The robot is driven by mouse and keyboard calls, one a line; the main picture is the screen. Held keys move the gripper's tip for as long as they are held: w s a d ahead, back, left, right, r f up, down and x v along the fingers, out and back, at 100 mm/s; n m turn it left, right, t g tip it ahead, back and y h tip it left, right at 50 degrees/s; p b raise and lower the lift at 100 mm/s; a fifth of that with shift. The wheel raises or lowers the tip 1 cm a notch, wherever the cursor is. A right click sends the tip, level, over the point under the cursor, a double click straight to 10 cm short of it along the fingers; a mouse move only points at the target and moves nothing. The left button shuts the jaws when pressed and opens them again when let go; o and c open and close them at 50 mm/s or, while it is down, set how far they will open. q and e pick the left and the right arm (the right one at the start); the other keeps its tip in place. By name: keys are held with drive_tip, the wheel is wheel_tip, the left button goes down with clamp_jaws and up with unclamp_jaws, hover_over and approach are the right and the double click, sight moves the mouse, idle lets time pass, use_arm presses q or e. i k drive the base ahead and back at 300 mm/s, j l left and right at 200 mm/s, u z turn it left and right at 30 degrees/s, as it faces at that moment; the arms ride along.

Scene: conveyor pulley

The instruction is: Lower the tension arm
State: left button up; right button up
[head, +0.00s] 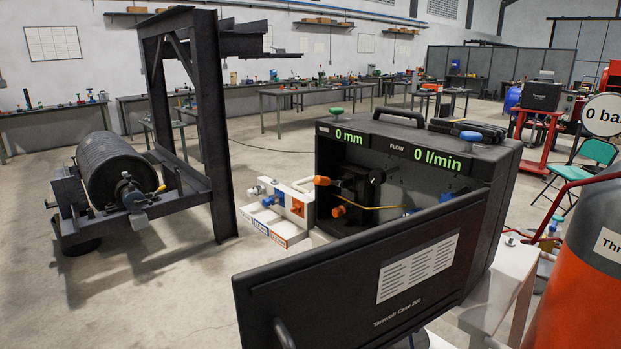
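A dark conveyor pulley (112,168) lies in a black steel frame (207,130) on the left. A small grey bracket or arm (131,196) sits at the pulley's near end, with a yellow-tipped lever (160,189) beside it. I cannot tell for sure which part is the tension arm. Neither of my grippers is in view.
An open black case (505,165) with "0 mm" and "0 l/min" displays stands at centre right, its lid (350,285) in front. A white block with colored fittings (283,212) is beside it. An orange cylinder (580,285) stands right.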

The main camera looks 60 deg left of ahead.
sight(318, 180)
drive_tip(key=j, duration=0.45)
drive_tip(key=k+j, duration=0.15)
drive_tip(key=j, duration=0.3)
drive_tip(key=j+z, duration=0.1)
drive_tip(key=j, duration=0.35)
drive_tip(key=k+j, duration=0.15)
drive_tip(key=j, duration=0.3)
drive_tip(key=k+j, duration=0.1)
drive_tip(key=j, duration=0.35)
drive_tip(key=z, duration=0.05)
